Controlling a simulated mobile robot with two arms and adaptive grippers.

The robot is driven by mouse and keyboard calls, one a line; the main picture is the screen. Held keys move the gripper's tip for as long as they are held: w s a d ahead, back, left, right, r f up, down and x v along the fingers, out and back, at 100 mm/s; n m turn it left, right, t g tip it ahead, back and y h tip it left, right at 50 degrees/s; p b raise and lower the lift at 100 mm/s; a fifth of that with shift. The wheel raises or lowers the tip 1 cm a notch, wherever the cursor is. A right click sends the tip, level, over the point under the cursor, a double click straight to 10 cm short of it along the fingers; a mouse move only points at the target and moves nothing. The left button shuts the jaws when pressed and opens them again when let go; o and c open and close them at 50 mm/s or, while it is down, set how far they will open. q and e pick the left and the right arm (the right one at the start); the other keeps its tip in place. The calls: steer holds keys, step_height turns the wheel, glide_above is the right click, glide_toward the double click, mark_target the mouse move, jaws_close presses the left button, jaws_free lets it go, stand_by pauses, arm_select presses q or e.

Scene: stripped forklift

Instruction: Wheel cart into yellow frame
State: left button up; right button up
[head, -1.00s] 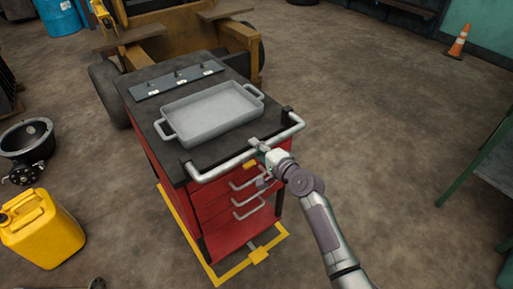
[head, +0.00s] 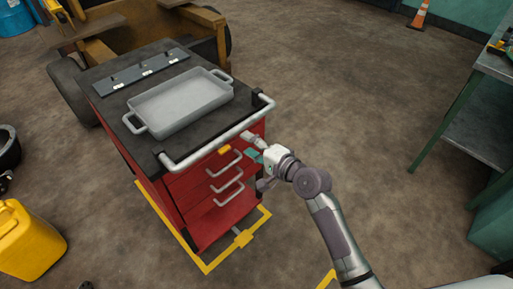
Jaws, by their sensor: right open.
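The red tool cart (head: 205,196) has a dark top and stands upright. A grey two-handled tray (head: 180,103) and a strip with small fittings (head: 142,70) lie on the top. The cart's pale push handle (head: 222,137) runs along its near edge. The yellow floor frame (head: 243,238) shows along the cart's left and near sides; its far part is hidden by the cart. My right gripper (head: 254,147) is open just in front of the drawers, below and beside the push handle, apparently not around it. My left gripper is out of view.
A yellow jerry can (head: 28,240) stands at the lower left. The stripped forklift (head: 110,30) is right behind the cart. A green workbench (head: 480,90) and an orange cone (head: 419,15) are at the right. The floor between cart and bench is clear.

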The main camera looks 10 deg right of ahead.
steer(key=v, duration=0.2)
steer(key=shift+s+d+r, duration=0.1)
steer(key=shift+s+d, duration=0.1)
steer(key=shift+s, duration=0.05)
stand_by(0.3)
